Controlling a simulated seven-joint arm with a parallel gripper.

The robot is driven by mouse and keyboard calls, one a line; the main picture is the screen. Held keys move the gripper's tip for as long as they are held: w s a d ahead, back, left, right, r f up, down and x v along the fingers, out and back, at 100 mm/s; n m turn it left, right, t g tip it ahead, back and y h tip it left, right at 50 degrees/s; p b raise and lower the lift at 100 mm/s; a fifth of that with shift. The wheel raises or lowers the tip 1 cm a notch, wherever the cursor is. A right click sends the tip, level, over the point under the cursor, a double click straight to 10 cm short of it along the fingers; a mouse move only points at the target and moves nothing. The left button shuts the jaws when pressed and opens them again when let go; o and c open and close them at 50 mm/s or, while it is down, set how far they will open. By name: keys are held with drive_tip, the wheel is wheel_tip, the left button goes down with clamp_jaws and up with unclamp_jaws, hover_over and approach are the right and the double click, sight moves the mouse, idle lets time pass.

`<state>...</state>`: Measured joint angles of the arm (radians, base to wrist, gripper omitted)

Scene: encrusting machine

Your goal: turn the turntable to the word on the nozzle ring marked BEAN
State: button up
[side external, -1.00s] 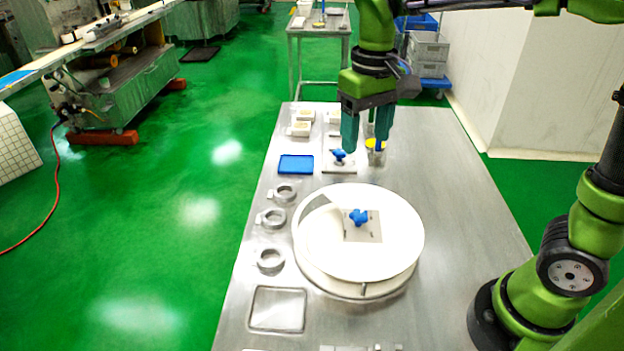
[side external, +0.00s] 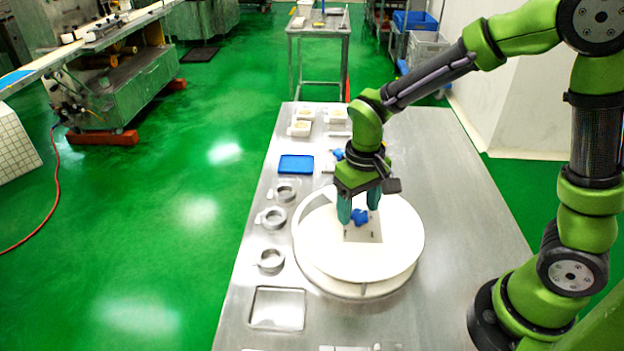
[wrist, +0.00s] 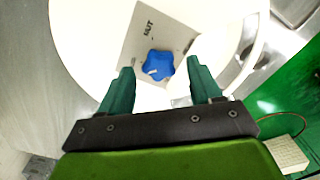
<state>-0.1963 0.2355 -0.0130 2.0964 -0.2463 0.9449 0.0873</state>
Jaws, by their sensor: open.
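The turntable (side external: 395,245) is a large white disc on the steel table. At its middle is a grey square plate (side external: 362,238) with a blue star-shaped knob (side external: 360,216). In the wrist view the knob (wrist: 158,65) lies just beyond and between my fingertips, with a pale mark on it. A word that looks like NUT (wrist: 149,29) is printed on the plate; the other words are too small or hidden to read. My gripper (side external: 358,212) is open above the plate, its teal fingers on either side of the knob. I cannot tell whether they touch it.
A blue tray (side external: 296,164) and white boxes (side external: 301,128) stand farther back. The table's right side (side external: 450,190) is clear.

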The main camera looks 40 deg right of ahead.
drive_tip(key=shift+f, duration=0.15)
drive_tip(key=shift+c, duration=0.3)
clamp_jaws()
